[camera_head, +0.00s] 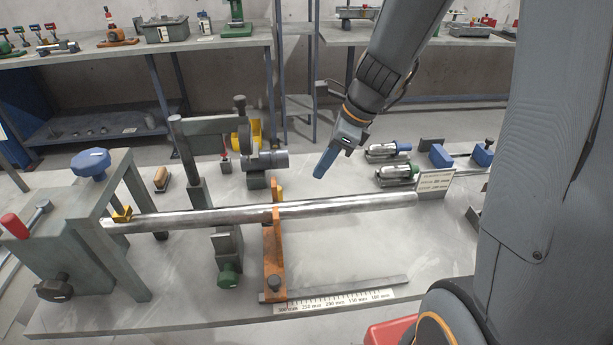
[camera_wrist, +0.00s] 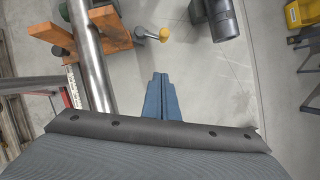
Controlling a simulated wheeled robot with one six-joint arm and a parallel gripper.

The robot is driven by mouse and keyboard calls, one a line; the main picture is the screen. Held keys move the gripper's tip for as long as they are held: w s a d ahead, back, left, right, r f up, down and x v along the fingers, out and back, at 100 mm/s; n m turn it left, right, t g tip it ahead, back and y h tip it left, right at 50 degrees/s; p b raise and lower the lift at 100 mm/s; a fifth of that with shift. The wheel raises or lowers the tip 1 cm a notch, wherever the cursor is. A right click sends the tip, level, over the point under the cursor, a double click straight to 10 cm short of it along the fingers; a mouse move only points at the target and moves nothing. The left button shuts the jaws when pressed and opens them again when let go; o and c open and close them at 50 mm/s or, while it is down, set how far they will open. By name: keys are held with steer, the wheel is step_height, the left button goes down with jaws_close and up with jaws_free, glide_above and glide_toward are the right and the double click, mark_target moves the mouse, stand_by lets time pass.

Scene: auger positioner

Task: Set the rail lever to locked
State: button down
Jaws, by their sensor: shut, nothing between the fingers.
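My gripper (camera_head: 325,165) hangs above the bench with its blue fingers shut and empty. In the wrist view its fingers (camera_wrist: 160,96) are pressed together. An orange bracket (camera_head: 274,245) stands at the long round metal bar (camera_head: 340,205).
A ruler (camera_head: 335,301) lies before a low rail at the bench front. A grey cylinder (camera_head: 266,161) on an upright stands left of my gripper. Silver clamps (camera_head: 388,152) and a label plate (camera_head: 435,183) are to the right. Bare bench lies below my gripper.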

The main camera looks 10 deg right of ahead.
steer(key=b+x, duration=0.1)
steer(key=x, duration=0.8)
steer(key=shift+a+f, duration=0.15)
steer(key=shift+f, duration=0.2)
steer(key=shift+w+a+r+p, duration=0.15)
steer(key=shift+w+a+p, duration=0.15)
steer(key=shift+a, duration=0.3)
steer(key=shift+w+a+r+p, duration=0.1)
steer(key=shift+w+a+p, duration=0.15)
steer(key=shift+a, duration=0.3)
steer(key=shift+w+a+r+p, duration=0.2)
steer(key=shift+w+a, duration=0.1)
steer(key=shift+a, duration=0.3)
steer(key=shift+w, duration=0.1)
steer(key=shift+w+a+n+g+p, duration=0.4)
steer(key=shift+w+a+n+p, duration=0.1)
steer(key=shift+n, duration=0.55)
steer(key=shift+w+a+n+g+p, duration=0.4)
steer(key=shift+n+p, duration=0.1)
steer(key=shift+n, duration=0.5)
steer(key=shift+w+a+n+g+p, duration=0.4)
steer(key=shift+w+n+p, duration=0.1)
steer(key=shift+n, duration=0.55)
